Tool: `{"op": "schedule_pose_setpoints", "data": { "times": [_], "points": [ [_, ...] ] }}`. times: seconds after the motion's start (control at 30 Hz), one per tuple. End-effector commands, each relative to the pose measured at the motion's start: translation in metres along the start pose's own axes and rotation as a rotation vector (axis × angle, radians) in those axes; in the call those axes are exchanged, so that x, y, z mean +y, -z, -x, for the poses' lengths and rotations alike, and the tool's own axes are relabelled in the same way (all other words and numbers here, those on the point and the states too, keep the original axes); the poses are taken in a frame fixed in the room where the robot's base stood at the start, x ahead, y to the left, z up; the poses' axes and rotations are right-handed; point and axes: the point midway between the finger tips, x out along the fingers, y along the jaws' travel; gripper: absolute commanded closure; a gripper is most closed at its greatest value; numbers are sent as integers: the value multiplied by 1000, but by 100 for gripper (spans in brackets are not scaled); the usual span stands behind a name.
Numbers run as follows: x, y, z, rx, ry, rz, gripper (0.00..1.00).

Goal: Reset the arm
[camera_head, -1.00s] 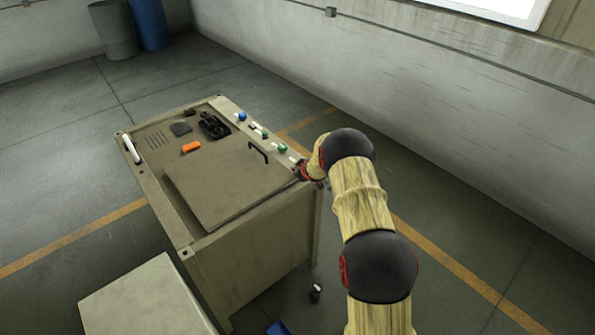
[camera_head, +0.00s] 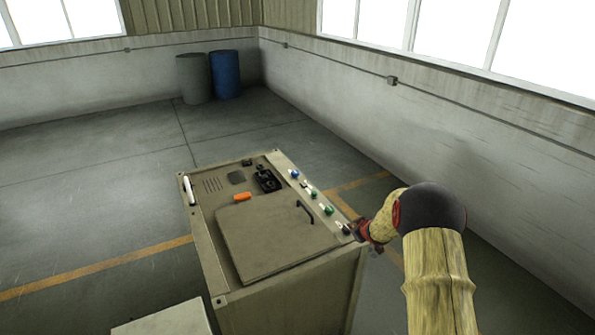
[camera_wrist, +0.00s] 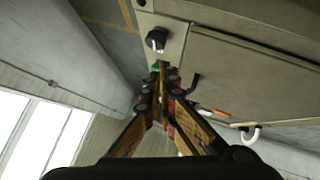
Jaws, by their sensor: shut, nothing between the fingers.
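My arm comes in from the lower right in the head view. My gripper (camera_head: 362,232) is by the right edge of the machine cabinet (camera_head: 290,312), close to its strip of knobs and buttons. In the wrist view my gripper (camera_wrist: 162,72) has its fingers together with nothing between them. A black knob (camera_wrist: 156,39) is just beyond the fingertips, and a green button (camera_wrist: 157,66) is partly hidden by them. I cannot tell whether the fingers touch the panel.
The cabinet top holds a closed lid (camera_head: 270,240) with a black handle (camera_head: 305,211), an orange object (camera_head: 242,197) and a white handle (camera_head: 189,190). A pale box (camera_head: 165,322) stands in front. Grey (camera_head: 193,80) and blue (camera_head: 225,75) barrels are at the back. A wall (camera_head: 430,115) runs along the right.

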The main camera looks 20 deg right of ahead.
Motion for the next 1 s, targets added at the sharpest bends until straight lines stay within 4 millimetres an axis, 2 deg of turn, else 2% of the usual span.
{"op": "schedule_pose_setpoints", "data": {
  "times": [0.07, 0.17, 0.33, 0.43, 0.53, 0.67, 0.87, 1.0],
  "points": [
    [0, -2, 0, -7, -1, 3, 100],
    [2, -15, 0, -57, -6, -2, 100],
    [-12, -72, 10, -227, -1, -61, 100],
    [-22, -104, 28, -338, 2, -108, 100],
    [-29, -123, 62, -445, -1, -163, 100],
    [-44, -131, 112, -553, -1, -225, 100],
    [-76, -123, 199, -666, 10, -310, 100],
    [-109, -114, 265, -714, 32, -364, 100]
  ]
}}
